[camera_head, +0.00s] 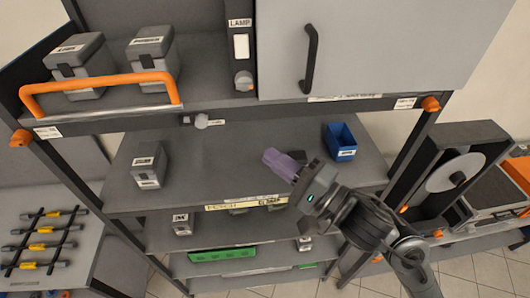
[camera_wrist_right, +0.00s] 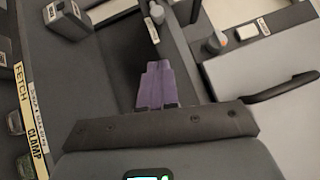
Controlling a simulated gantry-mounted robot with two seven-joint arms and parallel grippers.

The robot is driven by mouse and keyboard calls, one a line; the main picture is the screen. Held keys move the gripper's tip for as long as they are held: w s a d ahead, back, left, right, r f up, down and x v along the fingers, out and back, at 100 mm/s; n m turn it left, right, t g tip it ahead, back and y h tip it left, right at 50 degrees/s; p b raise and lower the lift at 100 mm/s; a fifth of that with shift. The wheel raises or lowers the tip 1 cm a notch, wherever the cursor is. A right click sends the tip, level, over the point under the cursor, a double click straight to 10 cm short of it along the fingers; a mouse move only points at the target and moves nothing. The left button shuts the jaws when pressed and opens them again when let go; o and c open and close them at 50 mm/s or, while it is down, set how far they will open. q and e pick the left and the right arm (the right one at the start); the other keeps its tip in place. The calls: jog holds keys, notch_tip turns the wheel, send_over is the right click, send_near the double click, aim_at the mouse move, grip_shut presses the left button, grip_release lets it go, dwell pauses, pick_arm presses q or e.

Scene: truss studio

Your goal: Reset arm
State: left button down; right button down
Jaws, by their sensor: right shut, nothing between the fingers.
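My right gripper (camera_head: 279,161) comes in from the lower right in the head view, in front of the shelf rack. Its purple fingers are together with nothing between them. The purple fingers (camera_wrist_right: 157,86) also show in the right wrist view, pointing toward the shelf and its upper edge. My right arm bends down to the lower right in the head view. My left gripper is in neither view.
The rack has grey boxes (camera_head: 80,55) behind an orange handle (camera_head: 100,82), a lamp switch (camera_head: 241,47), and a cabinet door with a dark handle (camera_head: 310,58). A blue bin (camera_head: 341,141) and a grey box (camera_head: 149,165) stand on the middle shelf. A reel machine (camera_head: 455,172) is at right.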

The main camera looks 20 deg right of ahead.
jog(key=shift+s, duration=0.2)
dwell(0.3)
jog(key=s+d+f+m+g+h, duration=0.1)
jog(key=s+f+g+h, duration=0.25)
jog(key=f, duration=0.85)
jog(key=s+f+m+g+h, duration=0.1)
jog(key=s+f+g+h, duration=0.2)
jog(key=f, duration=0.9)
jog(key=s+d+f+n+g+h, duration=0.1)
jog(key=s+d+f+n+g, duration=0.1)
jog(key=s+f+n, duration=0.3)
jog(key=s+d+f+n+g+h, duration=0.2)
jog(key=s+f+n+g, duration=0.3)
jog(key=s+n, duration=0.4)
jog(key=d+f+n, duration=0.1)
jog(key=n, duration=0.2)
jog(key=shift+f, duration=0.25)
jog(key=shift+s, duration=0.1)
